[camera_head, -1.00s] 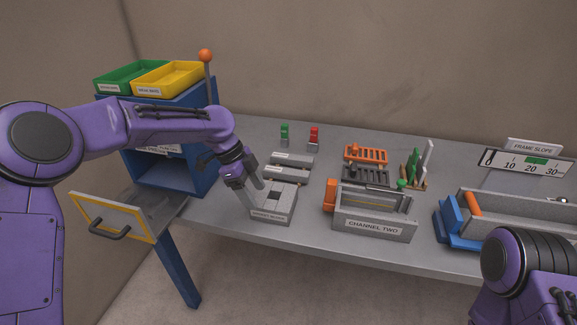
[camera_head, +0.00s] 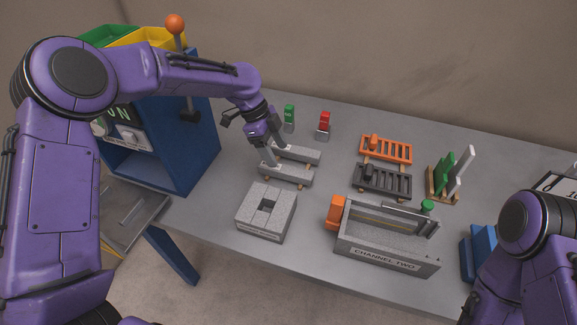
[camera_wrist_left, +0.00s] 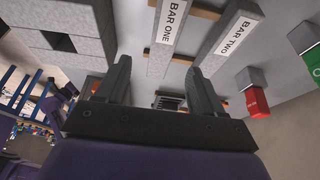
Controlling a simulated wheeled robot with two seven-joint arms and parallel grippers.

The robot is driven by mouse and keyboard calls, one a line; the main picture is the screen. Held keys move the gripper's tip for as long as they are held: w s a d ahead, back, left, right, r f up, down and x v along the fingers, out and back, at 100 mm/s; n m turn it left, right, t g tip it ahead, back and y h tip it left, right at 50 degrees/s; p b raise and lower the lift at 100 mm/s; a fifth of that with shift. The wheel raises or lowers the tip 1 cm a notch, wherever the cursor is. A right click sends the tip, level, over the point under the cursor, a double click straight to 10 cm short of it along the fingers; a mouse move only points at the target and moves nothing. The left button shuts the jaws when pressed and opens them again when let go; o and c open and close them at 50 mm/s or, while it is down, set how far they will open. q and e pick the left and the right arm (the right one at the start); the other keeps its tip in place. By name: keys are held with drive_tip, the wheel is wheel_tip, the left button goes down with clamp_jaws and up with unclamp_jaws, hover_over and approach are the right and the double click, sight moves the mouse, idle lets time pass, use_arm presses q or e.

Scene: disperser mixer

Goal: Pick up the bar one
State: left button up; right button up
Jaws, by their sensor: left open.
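Bar one (camera_head: 285,175) is a grey bar lying on small wooden supports on the table, nearer to me than the similar bar two (camera_head: 297,152). Both labels read clearly in the left wrist view, on bar one (camera_wrist_left: 167,30) and bar two (camera_wrist_left: 233,37). My left gripper (camera_head: 273,155) is open and empty, over the left part of the bars. In the left wrist view its fingers (camera_wrist_left: 159,66) lie either side of bar one's line; contact cannot be told. My right gripper is out of view.
A grey block with a square hole (camera_head: 266,212) stands in front of bar one. Green (camera_head: 289,112) and red (camera_head: 325,121) pieces stand behind. The channel two box (camera_head: 385,244) and an orange rack (camera_head: 386,151) are to the right. A blue cabinet (camera_head: 190,155) stands left.

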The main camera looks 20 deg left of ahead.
sight(285, 168)
use_arm(q)
drive_tip(key=shift+s+d+f+p, duration=0.35)
drive_tip(key=shift+s+f, duration=0.1)
drive_tip(key=shift+f, duration=0.2)
drive_tip(key=f, duration=0.1)
drive_tip(key=w+d+f+p, duration=0.1)
drive_tip(key=f, duration=0.2)
drive_tip(key=shift+w+d+f, duration=0.2)
drive_tip(key=shift+w+f, duration=0.05)
drive_tip(key=shift+f, duration=0.1)
drive_tip(key=shift+d+f, duration=0.1)
drive_tip(key=shift+f, duration=0.1)
drive_tip(key=shift+s+r, duration=0.15)
drive_tip(key=shift+s, duration=0.15)
drive_tip(key=shift+w, duration=0.1)
clamp_jaws()
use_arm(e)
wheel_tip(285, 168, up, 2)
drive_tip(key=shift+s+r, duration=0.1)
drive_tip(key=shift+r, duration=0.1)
